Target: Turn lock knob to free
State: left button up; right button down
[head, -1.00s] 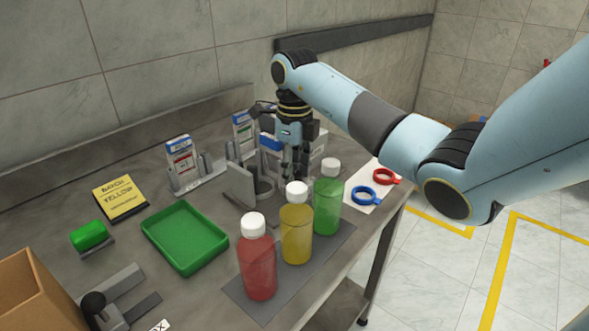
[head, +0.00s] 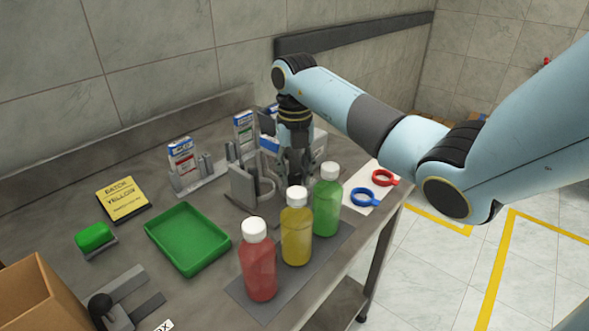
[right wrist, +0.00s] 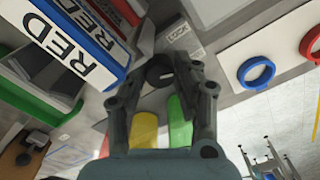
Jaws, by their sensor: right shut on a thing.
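My right gripper (head: 296,180) points down behind the bottles, beside the grey feeder stand (head: 244,186). In the right wrist view its fingers (right wrist: 160,68) close around a dark round lock knob (right wrist: 158,74). The knob lies between the fingertips, and part of it is hidden. A small "LOCK" label (right wrist: 178,36) lies on the grey surface just beyond it. Which way the knob is turned cannot be told. In the head view the gripper and the bottles hide the knob. My left gripper is not in view.
Red (head: 258,265), yellow (head: 296,232) and green (head: 327,203) bottles with white caps stand close in front of the gripper. A box lettered RED (right wrist: 75,40) is close beside the fingers. A green tray (head: 187,240) and red and blue rings (head: 364,196) lie farther off.

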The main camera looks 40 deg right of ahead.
aim_at(295, 175)
jog(key=shift+m, duration=1)
jog(key=c, duration=1)
grip_release()
jog(key=shift+r, duration=0.15)
notch_tip(295, 175, up, 7)
jog(key=shift+r, duration=0.1)
